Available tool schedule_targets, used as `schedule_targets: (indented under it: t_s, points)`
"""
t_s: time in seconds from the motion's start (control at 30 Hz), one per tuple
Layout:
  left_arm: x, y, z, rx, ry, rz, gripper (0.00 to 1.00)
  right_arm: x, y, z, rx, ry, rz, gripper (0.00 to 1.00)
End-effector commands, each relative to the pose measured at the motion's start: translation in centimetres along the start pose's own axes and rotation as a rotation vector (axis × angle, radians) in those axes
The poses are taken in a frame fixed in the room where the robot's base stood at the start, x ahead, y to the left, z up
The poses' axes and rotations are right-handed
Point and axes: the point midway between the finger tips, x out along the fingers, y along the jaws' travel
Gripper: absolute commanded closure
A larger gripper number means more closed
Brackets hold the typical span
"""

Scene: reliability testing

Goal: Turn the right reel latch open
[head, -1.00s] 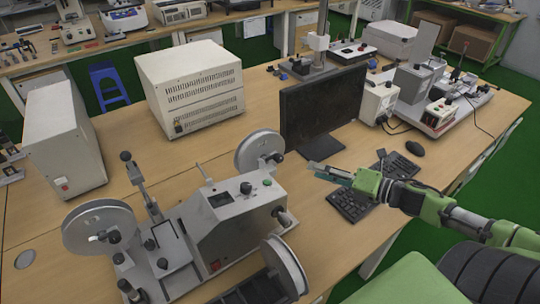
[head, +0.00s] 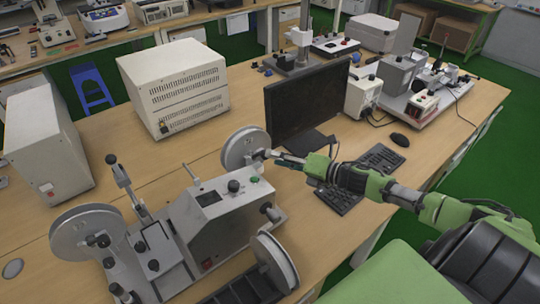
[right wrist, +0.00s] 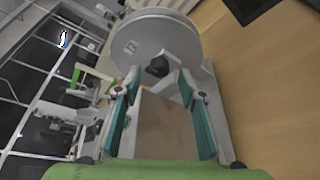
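The reel machine (head: 222,222) stands on the wooden table with a grey reel at its left (head: 90,232) and another at its back right (head: 240,146). The back right reel fills the upper middle of the right wrist view (right wrist: 140,45). Its dark latch knob (right wrist: 157,66) sits at the hub, just beyond and between my fingertips. My right gripper (head: 276,156) reaches in from the right, close to that hub. In the right wrist view its teal fingers (right wrist: 159,82) are apart with nothing between them. Contact with the latch cannot be told. My left gripper is not in view.
A third reel (head: 276,261) stands at the machine's front right. A black monitor (head: 305,105) is behind my right gripper, and a keyboard (head: 340,198) lies below the forearm. A beige box unit (head: 175,85) stands at the back left. Bare table lies between it and the machine.

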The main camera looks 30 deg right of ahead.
Motion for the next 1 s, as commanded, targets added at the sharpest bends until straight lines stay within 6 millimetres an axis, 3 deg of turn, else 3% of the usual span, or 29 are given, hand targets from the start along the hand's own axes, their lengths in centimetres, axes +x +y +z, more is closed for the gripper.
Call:
schedule_targets:
  t_s: [0.3,0.73,0.87,1.0]
  points:
    - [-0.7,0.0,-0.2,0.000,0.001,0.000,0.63,2.8,0.1,0.1,0.001,-0.001,0.001,0.63]
    - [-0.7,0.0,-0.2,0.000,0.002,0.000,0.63,3.3,0.0,0.0,0.000,0.001,0.000,0.63]
    - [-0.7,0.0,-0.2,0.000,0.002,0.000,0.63,3.3,0.0,0.0,0.000,0.001,0.000,0.97]
    - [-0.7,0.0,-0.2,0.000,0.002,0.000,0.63,3.3,0.0,0.0,0.000,0.000,0.000,1.00]
